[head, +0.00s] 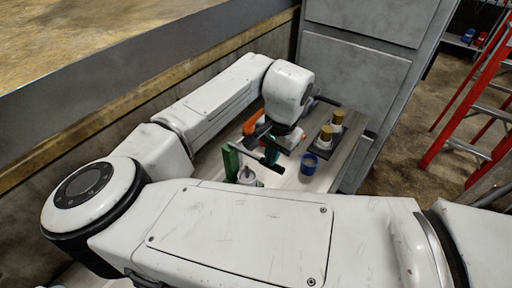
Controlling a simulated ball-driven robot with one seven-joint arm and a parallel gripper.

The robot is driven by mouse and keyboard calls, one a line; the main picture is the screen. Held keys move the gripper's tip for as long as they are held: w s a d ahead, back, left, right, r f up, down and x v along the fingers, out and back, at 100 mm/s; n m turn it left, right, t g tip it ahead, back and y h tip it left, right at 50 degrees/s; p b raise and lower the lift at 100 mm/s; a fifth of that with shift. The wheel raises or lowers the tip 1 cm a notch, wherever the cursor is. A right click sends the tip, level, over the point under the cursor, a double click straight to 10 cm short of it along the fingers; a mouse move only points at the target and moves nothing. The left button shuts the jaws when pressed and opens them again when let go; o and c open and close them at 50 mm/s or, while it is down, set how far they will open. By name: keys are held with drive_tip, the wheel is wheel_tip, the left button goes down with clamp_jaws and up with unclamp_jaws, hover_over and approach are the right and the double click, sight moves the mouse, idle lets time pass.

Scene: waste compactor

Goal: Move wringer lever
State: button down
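My gripper (284,141) hangs below the white wrist of my arm, over the far end of a light bench. It is small and dark here, and its fingers cannot be told apart. Below and to its left stands a green upright (231,161) with a dark bar slanting down to the right. An orange curved part (252,123) shows just left of my wrist. I cannot tell which of these parts is the wringer lever, or whether my gripper touches any of them. My arm hides much of the bench.
A grey cabinet (352,85) closes the back. A red ladder (470,95) stands at right over open floor.

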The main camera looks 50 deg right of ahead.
drive_tip(key=shift+f+b, duration=0.7)
drive_tip(key=shift+f, duration=0.75)
drive_tip(key=shift+r, duration=0.15)
idle(0.3)
drive_tip(key=shift+s+r+p, duration=0.6)
drive_tip(key=shift+r+p, duration=0.35)
drive_tip(key=shift+p, duration=0.15)
drive_tip(key=r+p, duration=0.1)
drive_tip(key=r, duration=0.1)
drive_tip(key=r+p, duration=0.4)
drive_tip(key=shift+s, duration=0.35)
